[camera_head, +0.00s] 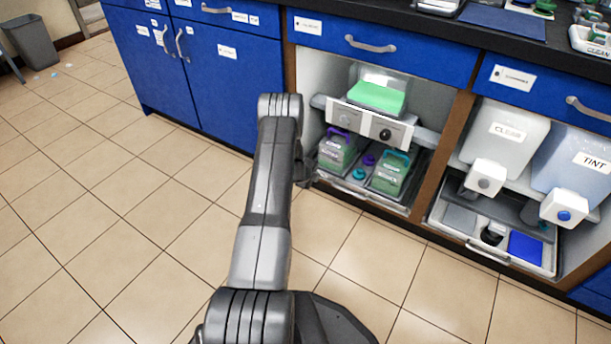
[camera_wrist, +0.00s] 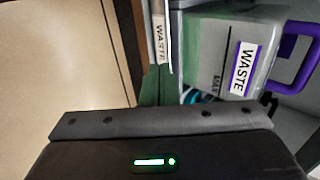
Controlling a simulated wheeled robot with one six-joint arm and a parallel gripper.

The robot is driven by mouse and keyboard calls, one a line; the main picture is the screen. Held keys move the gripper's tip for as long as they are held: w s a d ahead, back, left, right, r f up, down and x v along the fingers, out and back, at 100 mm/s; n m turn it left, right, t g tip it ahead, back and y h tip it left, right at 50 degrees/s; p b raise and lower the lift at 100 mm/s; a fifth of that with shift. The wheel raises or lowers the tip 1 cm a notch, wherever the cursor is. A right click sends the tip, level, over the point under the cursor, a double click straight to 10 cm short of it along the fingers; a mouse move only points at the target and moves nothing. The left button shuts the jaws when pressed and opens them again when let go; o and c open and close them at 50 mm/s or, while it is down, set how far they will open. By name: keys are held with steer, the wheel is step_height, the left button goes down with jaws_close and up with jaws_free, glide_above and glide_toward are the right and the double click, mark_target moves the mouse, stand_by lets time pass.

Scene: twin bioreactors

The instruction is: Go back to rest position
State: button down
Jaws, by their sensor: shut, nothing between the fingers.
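My arm reaches forward from the bottom of the head view. My gripper (camera_head: 308,176) is a small dark shape partly hidden behind the arm, near the left side of the open cabinet bay. It is shut and holds nothing. In the wrist view the dark gripper body (camera_wrist: 165,125) with a green light fills the lower part, and the fingertips cannot be made out. A waste container (camera_wrist: 218,65) with a purple handle stands close in front of it, turned sideways in that view. The same container (camera_head: 337,150) is at the left of the lower tray in the head view.
A second waste container (camera_head: 390,173) with a teal handle shares the pulled-out tray (camera_head: 362,196). A bioreactor (camera_head: 372,126) with a green-filled tank sits above. At right are CLEAN (camera_head: 505,138) and TINT (camera_head: 575,165) tanks over another tray. The tiled floor at left is mostly clear.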

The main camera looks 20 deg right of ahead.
steer(key=p+v, duration=0.2)
steer(key=v, duration=0.6)
steer(key=shift+f, duration=0.1)
